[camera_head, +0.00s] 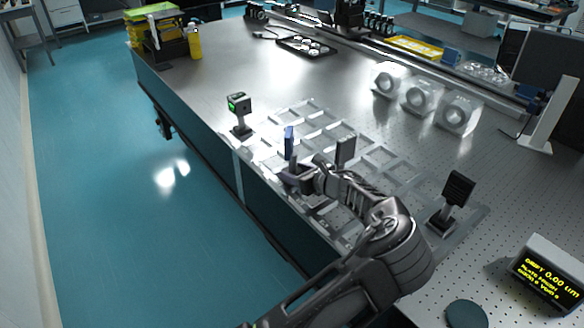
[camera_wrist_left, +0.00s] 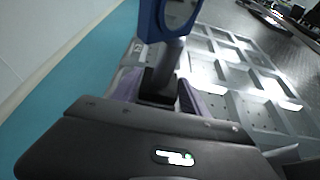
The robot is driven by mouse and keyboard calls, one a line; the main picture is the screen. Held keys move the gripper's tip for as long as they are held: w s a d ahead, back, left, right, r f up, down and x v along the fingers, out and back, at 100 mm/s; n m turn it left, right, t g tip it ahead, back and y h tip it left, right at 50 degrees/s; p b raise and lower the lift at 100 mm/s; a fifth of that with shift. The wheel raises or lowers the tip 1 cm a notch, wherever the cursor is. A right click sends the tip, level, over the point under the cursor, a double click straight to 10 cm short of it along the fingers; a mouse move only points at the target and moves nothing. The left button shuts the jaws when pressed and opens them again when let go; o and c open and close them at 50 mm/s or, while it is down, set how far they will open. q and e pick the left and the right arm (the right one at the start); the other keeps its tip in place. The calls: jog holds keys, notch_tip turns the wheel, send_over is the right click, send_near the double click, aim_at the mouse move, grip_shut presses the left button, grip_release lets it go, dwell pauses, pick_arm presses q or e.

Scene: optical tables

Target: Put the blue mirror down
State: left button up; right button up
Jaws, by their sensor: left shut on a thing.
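The blue mirror (camera_head: 289,141) stands upright on a dark post above the left part of the pale grid of compartments (camera_head: 376,159). My left gripper (camera_head: 294,177) is shut on its mount, low down. My right gripper is not in view.
A dark-plated mount (camera_head: 345,149) stands in the grid close to the right. A display box (camera_head: 550,273) sits front right. The table's edge is close.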

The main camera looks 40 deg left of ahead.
aim_at(295, 156)
pick_arm(q)
grip_shut()
jog(key=shift+r, duration=0.15)
notch_tip(295, 156, up, 18)
dwell(0.8)
dwell(0.5)
